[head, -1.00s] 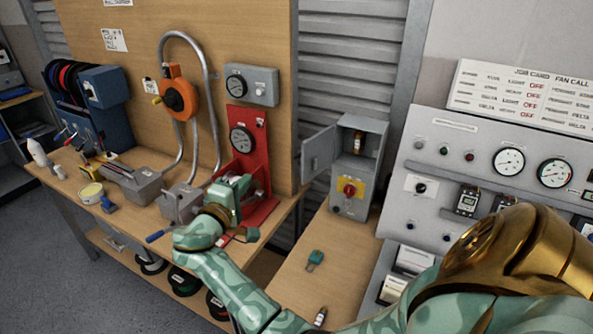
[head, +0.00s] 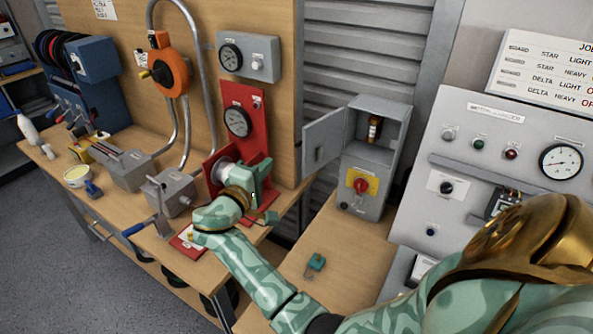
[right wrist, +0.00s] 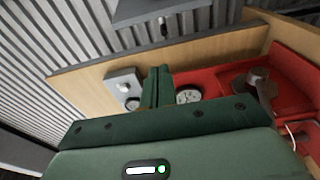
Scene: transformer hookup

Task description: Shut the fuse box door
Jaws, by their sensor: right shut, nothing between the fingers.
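The fuse box (head: 387,160) is a grey box on the narrow bench right of the wooden board. Its door (head: 324,140) stands open, swung out to the left. A fuse (head: 374,129) shows inside, above a red rotary switch (head: 361,186) on a yellow plate. My right gripper (head: 264,170) is in front of the red stand, left of and lower than the door, apart from it. In the right wrist view its fingers (right wrist: 157,88) are together and empty. A grey part (right wrist: 165,10) with a dark knob at that view's top may be the door. My left gripper is out of view.
The red stand (head: 240,105) with a gauge is close behind my right gripper. A grey gauge box (head: 248,62) hangs above it. A small green item (head: 316,262) lies on the otherwise clear bench before the fuse box. A sloped control panel (head: 480,180) stands right.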

